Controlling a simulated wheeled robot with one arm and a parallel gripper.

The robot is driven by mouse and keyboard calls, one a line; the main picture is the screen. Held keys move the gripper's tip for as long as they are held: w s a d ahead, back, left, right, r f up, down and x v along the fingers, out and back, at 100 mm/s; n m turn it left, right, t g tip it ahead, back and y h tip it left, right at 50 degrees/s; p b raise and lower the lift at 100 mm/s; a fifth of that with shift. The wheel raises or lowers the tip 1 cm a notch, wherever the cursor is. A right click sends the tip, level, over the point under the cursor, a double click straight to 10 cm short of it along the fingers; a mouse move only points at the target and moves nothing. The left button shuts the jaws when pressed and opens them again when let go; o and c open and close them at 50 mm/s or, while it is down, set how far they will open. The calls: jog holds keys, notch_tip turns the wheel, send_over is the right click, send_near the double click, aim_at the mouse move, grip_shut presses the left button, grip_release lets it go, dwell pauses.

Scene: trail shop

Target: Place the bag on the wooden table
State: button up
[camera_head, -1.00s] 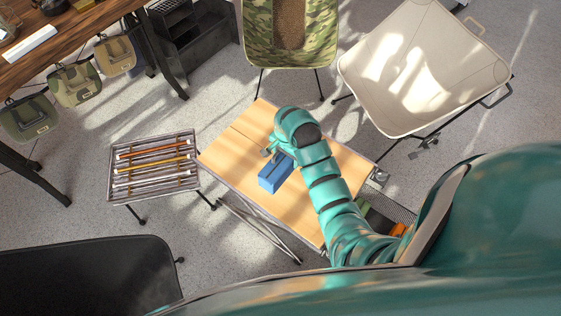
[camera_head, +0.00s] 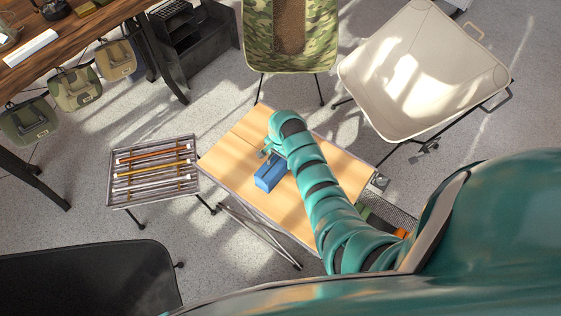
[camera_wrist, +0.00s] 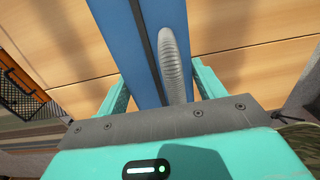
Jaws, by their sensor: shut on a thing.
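The blue box-shaped bag (camera_head: 269,178) is over the light wooden table (camera_head: 232,152) in the head view, near its left middle. My gripper (camera_head: 270,152) points down at the bag's far end. In the wrist view the bag (camera_wrist: 131,30) runs up between the two teal fingers of my gripper (camera_wrist: 160,82), with a dark seam and a grey ribbed strip along it. The fingers are shut on it. Light wooden boards of the table (camera_wrist: 235,65) show on both sides below. I cannot tell whether the bag's underside touches the tabletop.
A slatted rack with several poles (camera_head: 155,200) stands left of the table. A camouflage chair (camera_head: 262,50) and a cream chair (camera_head: 440,105) stand behind it. A black chair (camera_head: 85,280) is at the lower left. The right part of the tabletop (camera_head: 345,170) looks clear.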

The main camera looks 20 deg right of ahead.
aim_at(280, 162)
jog(key=shift+w+f, duration=0.1)
jog(key=shift+f, duration=1.5)
jog(key=o, duration=1.4)
jog(key=shift+f, duration=0.1)
